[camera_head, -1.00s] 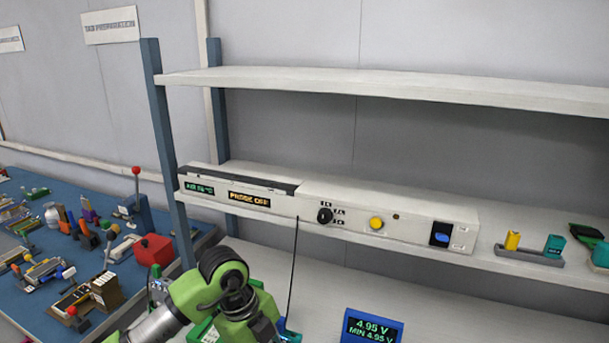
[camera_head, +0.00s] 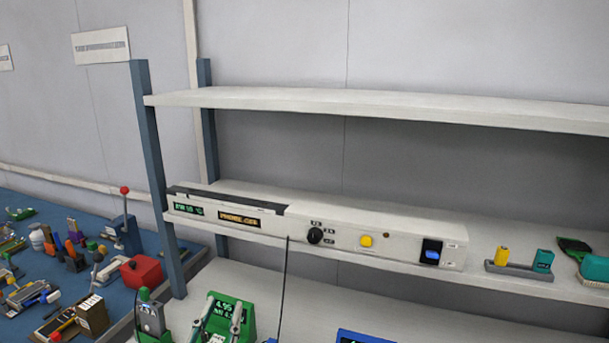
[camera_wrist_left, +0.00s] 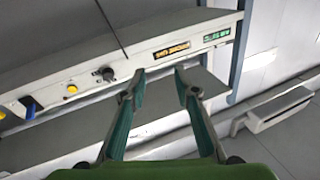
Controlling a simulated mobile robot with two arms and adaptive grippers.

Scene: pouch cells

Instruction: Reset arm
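In the left wrist view the gripper (camera_wrist_left: 160,72) is open, with teal inner pads and nothing between the fingers. It points toward the long white instrument panel (camera_head: 340,235) on the lower shelf and is apart from it. The panel also shows, turned over, in the left wrist view (camera_wrist_left: 125,62). My right gripper is not in view.
A green meter (camera_head: 220,308) stands behind the fingers, and a blue display (camera_head: 362,337) is cut off at the bottom. A black cable (camera_head: 283,285) hangs from the panel. A blue table (camera_head: 40,208) with many tools is at left. The upper shelf (camera_head: 380,107) is empty.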

